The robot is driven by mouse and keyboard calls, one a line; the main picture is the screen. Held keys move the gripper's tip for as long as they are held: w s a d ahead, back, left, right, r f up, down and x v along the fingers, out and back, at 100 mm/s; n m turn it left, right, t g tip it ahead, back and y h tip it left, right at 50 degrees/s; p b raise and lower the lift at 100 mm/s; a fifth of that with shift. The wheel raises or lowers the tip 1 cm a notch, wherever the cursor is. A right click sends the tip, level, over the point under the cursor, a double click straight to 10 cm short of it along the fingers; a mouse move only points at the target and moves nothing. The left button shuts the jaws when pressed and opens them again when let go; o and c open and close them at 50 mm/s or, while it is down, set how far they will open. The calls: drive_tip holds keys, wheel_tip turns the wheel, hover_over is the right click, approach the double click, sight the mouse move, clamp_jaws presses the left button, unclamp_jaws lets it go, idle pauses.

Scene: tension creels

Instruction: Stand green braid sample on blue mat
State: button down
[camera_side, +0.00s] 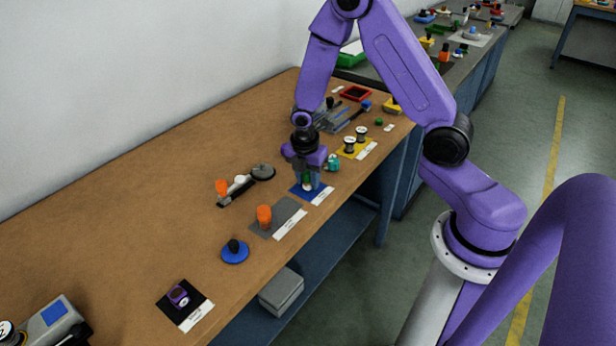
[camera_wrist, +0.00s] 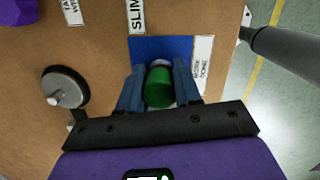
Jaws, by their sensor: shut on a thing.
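The green braid sample (camera_side: 307,178) is between the fingers of my gripper (camera_side: 308,184), over the blue mat (camera_side: 298,191). In the wrist view, my gripper (camera_wrist: 159,72) is shut on the green braid sample (camera_wrist: 158,88), one blue-grey finger on each side. A pale rim shows at its far end. The blue mat (camera_wrist: 147,46) lies beyond it, with a white label along its right edge. In the side view the sample looks roughly upright, partly hidden by the fingers. Whether its bottom touches the mat cannot be told.
A teal item (camera_side: 333,162) stands close to the right of my gripper. A yellow mat (camera_side: 345,154) with two spools lies behind it. A grey mat (camera_side: 286,211) with an orange spool (camera_side: 264,216) lies in front. A bar with a grey disc (camera_side: 263,171) lies to the left.

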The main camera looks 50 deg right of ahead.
drive_tip(key=shift+f, duration=0.15)
drive_tip(key=c, duration=0.8)
unclamp_jaws()
